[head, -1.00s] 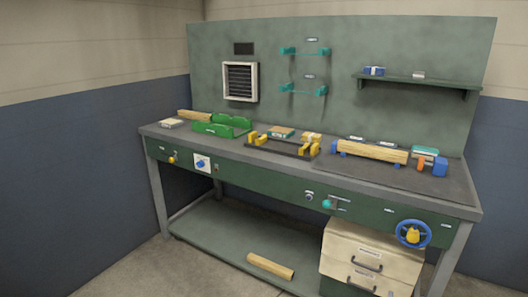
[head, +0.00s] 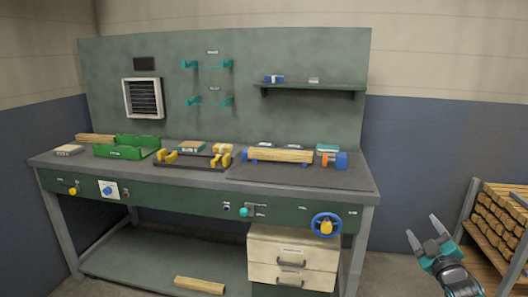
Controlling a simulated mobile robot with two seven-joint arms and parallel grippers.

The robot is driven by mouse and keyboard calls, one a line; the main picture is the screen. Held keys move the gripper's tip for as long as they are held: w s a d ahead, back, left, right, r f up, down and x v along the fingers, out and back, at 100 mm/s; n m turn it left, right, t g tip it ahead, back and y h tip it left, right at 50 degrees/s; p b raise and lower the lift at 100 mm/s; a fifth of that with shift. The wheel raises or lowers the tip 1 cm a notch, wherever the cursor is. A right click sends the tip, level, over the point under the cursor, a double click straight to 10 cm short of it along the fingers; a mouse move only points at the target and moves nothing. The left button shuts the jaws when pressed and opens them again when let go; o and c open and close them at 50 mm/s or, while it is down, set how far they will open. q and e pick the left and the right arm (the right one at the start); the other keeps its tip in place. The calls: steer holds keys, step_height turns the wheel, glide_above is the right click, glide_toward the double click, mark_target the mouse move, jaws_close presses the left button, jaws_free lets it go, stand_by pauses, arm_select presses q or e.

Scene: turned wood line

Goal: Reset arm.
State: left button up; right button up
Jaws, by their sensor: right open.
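My right gripper (head: 424,238) is at the lower right of the head view, with its two grey fingers spread apart and nothing between them. It is held in the air to the right of the workbench (head: 190,174), apart from it. My left gripper is not in view.
On the bench are a green tray (head: 125,150), a dark stand with yellow supports (head: 193,159) and a wooden piece on blue supports (head: 280,155). A blue handwheel (head: 326,224) sticks out in front. Wood lies on a rack (head: 496,215) at the right. A drawer unit (head: 291,257) stands below.

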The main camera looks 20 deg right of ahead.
steer(key=s+a+f+n+g+y, duration=0.1)
steer(key=s+a+f+g+y, duration=0.2)
steer(key=a+f, duration=0.5)
steer(key=s+a+f+n+g+y, duration=0.1)
steer(key=s+a+f+y, duration=0.25)
steer(key=a, duration=0.85)
steer(key=s+a+f+g+y, duration=0.3)
steer(key=s+a+f+g, duration=0.15)
steer(key=s+a, duration=1)
steer(key=w+a+m, duration=0.2)
steer(key=a+m, duration=0.3)
steer(key=a, duration=0.5)
steer(key=shift+w+f+t, duration=0.2)
steer(key=shift+f+t, duration=0.25)
